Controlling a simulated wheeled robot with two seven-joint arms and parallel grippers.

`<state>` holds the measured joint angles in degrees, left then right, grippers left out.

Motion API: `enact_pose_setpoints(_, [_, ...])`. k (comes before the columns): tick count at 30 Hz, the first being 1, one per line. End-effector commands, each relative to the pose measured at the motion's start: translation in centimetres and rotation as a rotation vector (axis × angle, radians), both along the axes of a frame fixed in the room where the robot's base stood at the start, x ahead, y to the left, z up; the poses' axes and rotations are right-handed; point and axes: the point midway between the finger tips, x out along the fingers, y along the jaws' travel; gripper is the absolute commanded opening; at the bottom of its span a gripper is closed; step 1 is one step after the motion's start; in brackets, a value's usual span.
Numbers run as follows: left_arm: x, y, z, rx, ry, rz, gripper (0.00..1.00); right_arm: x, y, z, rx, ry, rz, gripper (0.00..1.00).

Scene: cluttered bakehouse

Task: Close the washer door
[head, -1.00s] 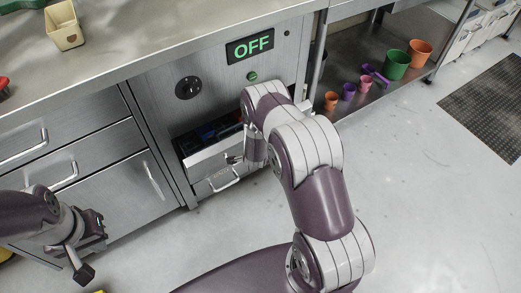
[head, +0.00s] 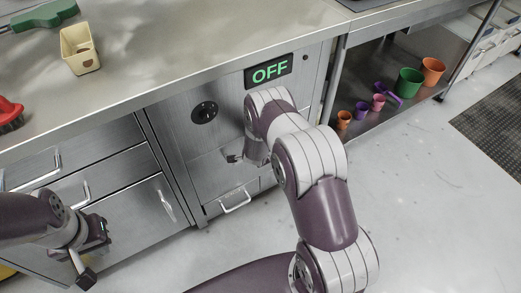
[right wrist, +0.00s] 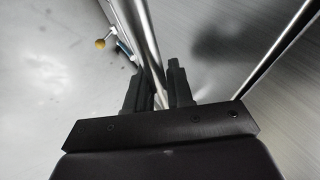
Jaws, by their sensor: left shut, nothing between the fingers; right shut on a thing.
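The washer door (head: 213,172) is the steel panel below the dial and the green OFF sign (head: 269,71). It stands upright, and no dark opening shows above it; I cannot tell whether it is fully flush. My right gripper (head: 234,158) is at the door's right part, partly hidden by my own arm. In the right wrist view, its fingers (right wrist: 155,86) are shut on a thin metal part of the door. My left gripper (head: 92,268) is shut and empty, low at the left, in front of the drawers and away from the door.
A steel counter (head: 200,55) runs above, with a cream container (head: 80,50) and a red brush (head: 9,115). A pull handle (head: 235,201) sits below the door. Cups, including a green one (head: 409,82), stand on the right shelf.

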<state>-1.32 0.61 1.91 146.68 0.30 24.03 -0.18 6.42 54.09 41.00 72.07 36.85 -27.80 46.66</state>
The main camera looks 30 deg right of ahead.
Motion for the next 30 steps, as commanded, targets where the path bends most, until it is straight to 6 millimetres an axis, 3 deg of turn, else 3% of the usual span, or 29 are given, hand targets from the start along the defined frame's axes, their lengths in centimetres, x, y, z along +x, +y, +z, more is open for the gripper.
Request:
enact_pose_setpoints(6, [0.0, 0.0, 0.0, 0.000, 0.000, 0.000, 0.00, 0.5, 0.0, 0.3, -0.003, -0.013, 0.002, 0.00])
enact_pose_setpoints(7, [0.0, 0.0, 0.0, 0.000, 0.000, 0.000, 0.00, 0.5, 0.0, 0.4, -0.003, -0.013, 0.002, 0.28])
enact_pose_setpoints(9, [0.0, 0.0, 0.0, 0.000, 0.000, 0.000, 0.00, 0.5, 0.0, 0.3, -0.003, -0.013, 0.002, 0.42])
enact_pose_setpoints(20, [0.0, 0.0, 0.4, 0.000, 0.000, 0.000, 0.00, 0.1, 0.3, 1.2, -0.003, -0.012, 0.004, 0.42])
enact_pose_setpoints(30, [0.0, 0.0, 2.9, 0.000, 0.000, 0.000, 0.00, -4.1, 2.9, 7.2, -0.003, -0.011, 0.004, 0.42])
